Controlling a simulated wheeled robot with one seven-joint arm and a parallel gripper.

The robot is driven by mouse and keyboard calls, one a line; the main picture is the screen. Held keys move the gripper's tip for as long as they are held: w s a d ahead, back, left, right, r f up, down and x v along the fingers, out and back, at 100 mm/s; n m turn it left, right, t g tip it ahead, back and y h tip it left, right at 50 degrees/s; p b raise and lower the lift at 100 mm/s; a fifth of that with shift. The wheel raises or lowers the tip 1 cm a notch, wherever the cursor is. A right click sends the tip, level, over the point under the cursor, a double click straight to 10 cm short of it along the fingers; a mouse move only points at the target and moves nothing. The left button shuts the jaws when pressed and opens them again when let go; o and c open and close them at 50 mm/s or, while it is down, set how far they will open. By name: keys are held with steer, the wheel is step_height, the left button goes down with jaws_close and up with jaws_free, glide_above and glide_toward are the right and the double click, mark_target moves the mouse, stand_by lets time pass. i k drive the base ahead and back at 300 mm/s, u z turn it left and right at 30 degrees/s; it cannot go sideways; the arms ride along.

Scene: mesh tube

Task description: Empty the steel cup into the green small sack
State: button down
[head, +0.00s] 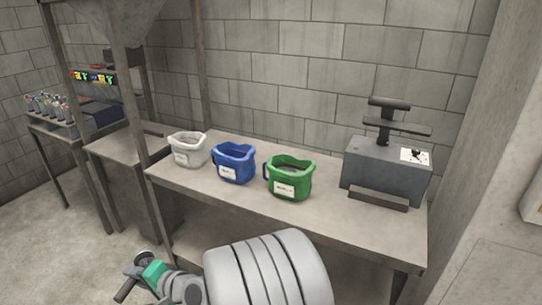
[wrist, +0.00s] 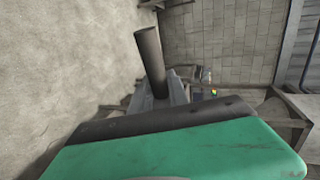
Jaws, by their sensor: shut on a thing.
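The green small sack (head: 303,186) stands upright and open on the bench, with a white label on its front and something greyish inside. My gripper (head: 138,271), with a teal body, is at the lower left of the head view, in front of the bench and apart from the sack. It is shut on what seems to be the steel cup (head: 146,257), small and grey there, with a dark rod-like handle. In the wrist view, the dark rod stands out from my gripper's fingers (wrist: 165,94). The cup's contents and exact tilt cannot be told.
A blue sack (head: 233,166) and a white sack (head: 188,150) stand left of the green one on the bench (head: 340,222). A grey press-like machine (head: 385,172) stands at the right end. A metal frame post (head: 130,110) and a side table (head: 118,147) are at left.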

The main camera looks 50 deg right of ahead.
mark_target(290, 178)
steer(key=z, duration=0.45)
steer(key=i, duration=0.9)
steer(key=z, duration=0.5)
